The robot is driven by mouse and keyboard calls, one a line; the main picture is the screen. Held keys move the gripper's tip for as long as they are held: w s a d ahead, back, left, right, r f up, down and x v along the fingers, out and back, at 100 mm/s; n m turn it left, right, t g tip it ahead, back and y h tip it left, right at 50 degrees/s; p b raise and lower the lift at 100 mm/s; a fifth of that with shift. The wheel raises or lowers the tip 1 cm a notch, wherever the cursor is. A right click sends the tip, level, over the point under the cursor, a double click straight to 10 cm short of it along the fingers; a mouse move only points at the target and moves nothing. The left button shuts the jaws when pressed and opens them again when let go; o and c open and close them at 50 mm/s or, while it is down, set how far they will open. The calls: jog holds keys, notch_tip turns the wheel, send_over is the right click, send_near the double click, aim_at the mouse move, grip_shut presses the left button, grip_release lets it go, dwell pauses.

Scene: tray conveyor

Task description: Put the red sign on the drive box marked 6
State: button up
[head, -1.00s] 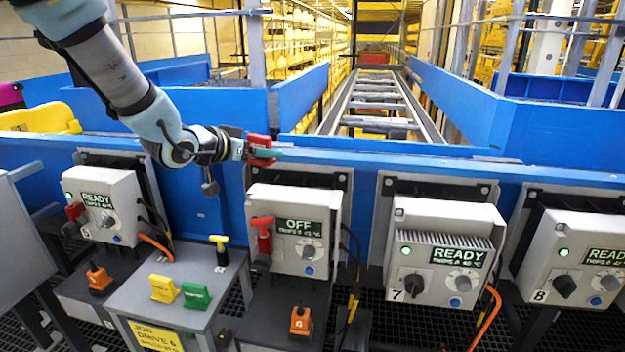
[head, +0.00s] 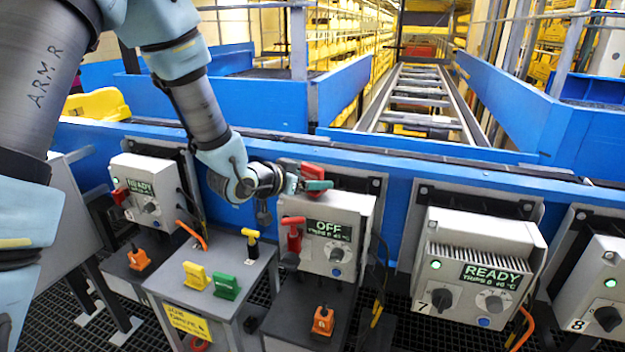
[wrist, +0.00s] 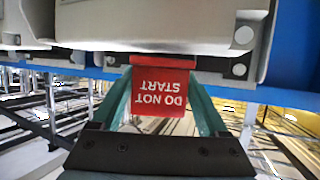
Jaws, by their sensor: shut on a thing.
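The red sign (wrist: 160,97) reads "DO NOT START", upside down in the wrist view, between my two green fingers. In the head view the red sign (head: 313,171) is partly hidden by my gripper (head: 316,184), which is shut on it. Gripper and sign are at the top edge of the grey drive box with the OFF display (head: 325,232); I cannot tell whether the sign touches it. That box stands just left of the box marked 7; its own number is not readable. A red T-handle (head: 294,236) is on its front left.
Drive box 7 (head: 464,290) and drive box 8 (head: 608,270) show at the right, another READY box (head: 133,173) at the left. A grey stand (head: 178,284) holds a yellow block (head: 196,274), a green block (head: 226,286) and a yellow T-handle (head: 252,245). A blue rail runs behind.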

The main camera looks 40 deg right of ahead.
jog(key=shift+f, duration=0.3)
jog(key=shift+f, duration=0.15)
jog(key=shift+f+b, duration=0.15)
jog(key=shift+b, duration=0.15)
jog(key=o, duration=1.2)
jog(key=shift+r+p, duration=0.4)
jog(key=shift+a+b, duration=0.4)
jog(key=b+v, duration=0.3)
jog(key=v, duration=0.8)
jog(key=shift+s+a, duration=0.1)
